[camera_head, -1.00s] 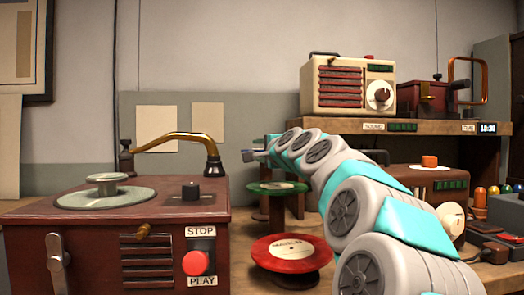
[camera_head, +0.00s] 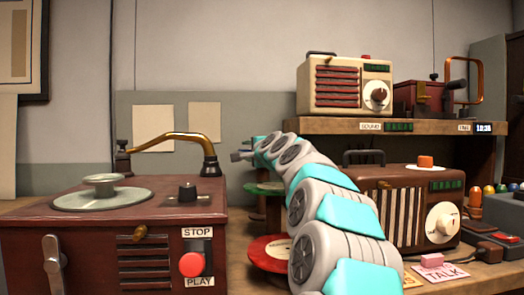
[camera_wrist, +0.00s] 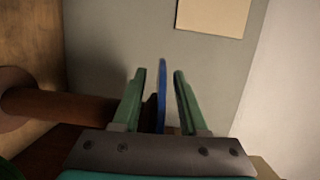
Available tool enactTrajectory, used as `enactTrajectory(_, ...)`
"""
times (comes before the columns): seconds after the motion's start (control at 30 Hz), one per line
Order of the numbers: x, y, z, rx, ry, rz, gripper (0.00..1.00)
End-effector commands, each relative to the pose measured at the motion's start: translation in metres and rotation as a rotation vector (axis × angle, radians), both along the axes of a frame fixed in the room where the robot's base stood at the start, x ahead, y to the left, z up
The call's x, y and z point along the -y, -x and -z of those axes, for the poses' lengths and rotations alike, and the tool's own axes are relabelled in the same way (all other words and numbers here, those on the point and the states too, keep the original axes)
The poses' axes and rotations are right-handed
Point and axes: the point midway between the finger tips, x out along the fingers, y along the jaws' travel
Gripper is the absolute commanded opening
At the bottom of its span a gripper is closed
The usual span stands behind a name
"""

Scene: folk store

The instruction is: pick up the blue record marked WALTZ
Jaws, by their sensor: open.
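In the wrist view, a blue record (camera_wrist: 161,92) shows edge-on as a thin upright strip between the two green fingers of my gripper (camera_wrist: 159,92). The fingers are open, with a gap on each side of the blue edge. Its label is turned out of sight, so the word WALTZ cannot be read. In the head view, my gripper (camera_head: 239,156) is small at the far end of my arm, above and behind the green record (camera_head: 262,188).
A record player (camera_head: 110,245) with a brass arm stands left. A brown radio (camera_head: 410,205) stands right, under a shelf (camera_head: 400,126). In the wrist view, a brown post (camera_wrist: 70,104) lies close left of the fingers.

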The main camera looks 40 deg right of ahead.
Motion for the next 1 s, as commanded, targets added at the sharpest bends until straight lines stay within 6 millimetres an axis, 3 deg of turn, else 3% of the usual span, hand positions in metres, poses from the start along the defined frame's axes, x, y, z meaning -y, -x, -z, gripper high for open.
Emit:
enactTrajectory(0.07, 0.0000, 0.0003, -0.0002, 0.000, 0.000, 0.000, 0.41)
enactTrajectory(0.43, 0.0000, 0.0006, -0.0005, 0.001, 0.000, 0.000, 0.00)
enactTrajectory(1.0, 0.0001, 0.0007, -0.0002, 0.000, 0.000, 0.000, 0.00)
